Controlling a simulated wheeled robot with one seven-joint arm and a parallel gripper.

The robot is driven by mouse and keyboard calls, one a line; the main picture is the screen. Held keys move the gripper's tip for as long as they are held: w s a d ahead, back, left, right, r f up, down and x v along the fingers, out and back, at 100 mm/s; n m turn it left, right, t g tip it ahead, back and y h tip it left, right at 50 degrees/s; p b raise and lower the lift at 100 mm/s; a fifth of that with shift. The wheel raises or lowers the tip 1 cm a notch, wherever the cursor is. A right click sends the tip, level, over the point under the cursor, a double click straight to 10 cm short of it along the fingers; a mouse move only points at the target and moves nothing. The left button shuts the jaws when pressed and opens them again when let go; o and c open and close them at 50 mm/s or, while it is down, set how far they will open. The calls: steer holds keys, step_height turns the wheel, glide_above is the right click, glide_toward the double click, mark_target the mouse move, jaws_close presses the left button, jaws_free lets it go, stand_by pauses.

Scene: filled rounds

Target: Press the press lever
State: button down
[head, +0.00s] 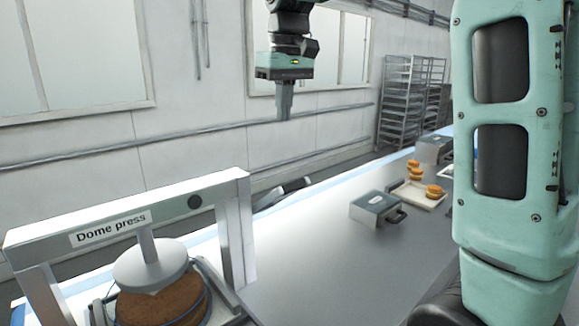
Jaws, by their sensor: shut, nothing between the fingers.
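The dome press (175,208) stands at the lower left, a pale frame with a "Dome press" label. Its round pressing plate (150,263) is over a brown round (165,308). A grey and dark bar (283,193) sticks out behind the frame's right post; it looks like the press lever, but its joint to the press is hidden. My gripper (285,116) points down at the top middle, shut and empty. In the picture it is well above the bar and apart from it.
A grey box with a dark handle (376,206) stands on the counter (305,265), right of the press. Beyond it are a pale tray (413,194) with several orange-brown rounds and another grey box (433,148). The counter's middle is clear. Racks (408,98) stand behind.

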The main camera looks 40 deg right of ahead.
steer(key=p, duration=0.3)
glide_toward(272, 200)
steer(key=w+d, duration=0.3)
steer(key=d, duration=0.2)
steer(key=shift+s+a+f+p, duration=0.1)
steer(key=shift+s+f+p, duration=0.1)
steer(key=shift+s+f, duration=0.55)
steer(key=shift+s+a+f+p, duration=0.15)
steer(key=shift+s+f, duration=0.25)
steer(key=shift+f, duration=0.6)
steer(key=shift+f, duration=0.2)
